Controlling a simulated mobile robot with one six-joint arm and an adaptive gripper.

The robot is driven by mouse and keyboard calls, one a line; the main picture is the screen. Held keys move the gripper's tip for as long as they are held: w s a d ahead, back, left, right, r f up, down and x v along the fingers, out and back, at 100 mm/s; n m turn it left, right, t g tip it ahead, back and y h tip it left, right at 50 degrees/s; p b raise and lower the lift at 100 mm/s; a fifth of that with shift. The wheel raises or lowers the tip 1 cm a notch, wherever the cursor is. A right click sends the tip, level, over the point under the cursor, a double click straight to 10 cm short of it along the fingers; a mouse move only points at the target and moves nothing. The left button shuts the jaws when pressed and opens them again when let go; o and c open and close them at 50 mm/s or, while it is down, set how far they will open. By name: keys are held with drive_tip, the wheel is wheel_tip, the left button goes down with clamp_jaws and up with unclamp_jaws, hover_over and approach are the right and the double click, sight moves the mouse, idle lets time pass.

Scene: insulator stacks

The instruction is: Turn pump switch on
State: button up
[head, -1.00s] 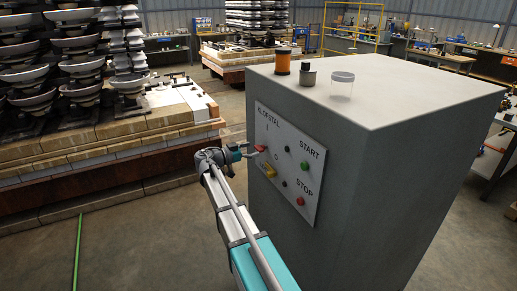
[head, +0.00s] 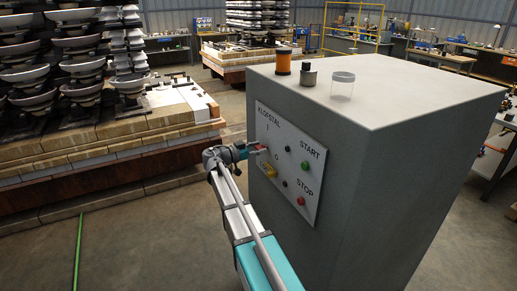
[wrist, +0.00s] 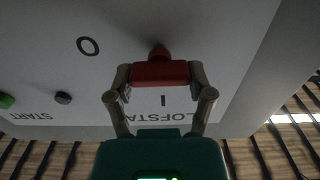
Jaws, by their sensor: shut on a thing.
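The pump switch (wrist: 160,73) is a red handle on the white control panel (wrist: 215,72). In the wrist view, my gripper (wrist: 160,85) is shut on it, one finger at each end of the red bar. The letter I shows just below the bar and the O lies to its upper left. In the head view, my gripper (head: 257,149) is at the upper left of the panel, below the KLOFSTAL label, and covers part of the switch.
The panel sits on a large grey cabinet (head: 400,170). It also carries a green START button (head: 305,166), a red STOP button (head: 301,201) and a yellow switch (head: 268,171). An orange spool (head: 283,62) and a clear jar (head: 342,86) stand on top. Insulator stacks (head: 80,70) stand left.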

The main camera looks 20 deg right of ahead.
drive_tip(key=shift+c, duration=0.9)
drive_tip(key=shift+n, duration=0.4)
drive_tip(key=n, duration=0.3)
drive_tip(key=shift+w, duration=0.1)
drive_tip(key=n, duration=0.4)
drive_tip(key=shift+w+n, duration=0.1)
drive_tip(key=shift+n, duration=0.2)
drive_tip(key=n, duration=0.4)
drive_tip(key=shift+w+f+n, duration=0.1)
drive_tip(key=shift+f+n, duration=0.05)
drive_tip(key=shift+n, duration=0.15)
drive_tip(key=n, duration=0.5)
drive_tip(key=shift+f+b, duration=0.1)
drive_tip(key=shift+b, duration=0.2)
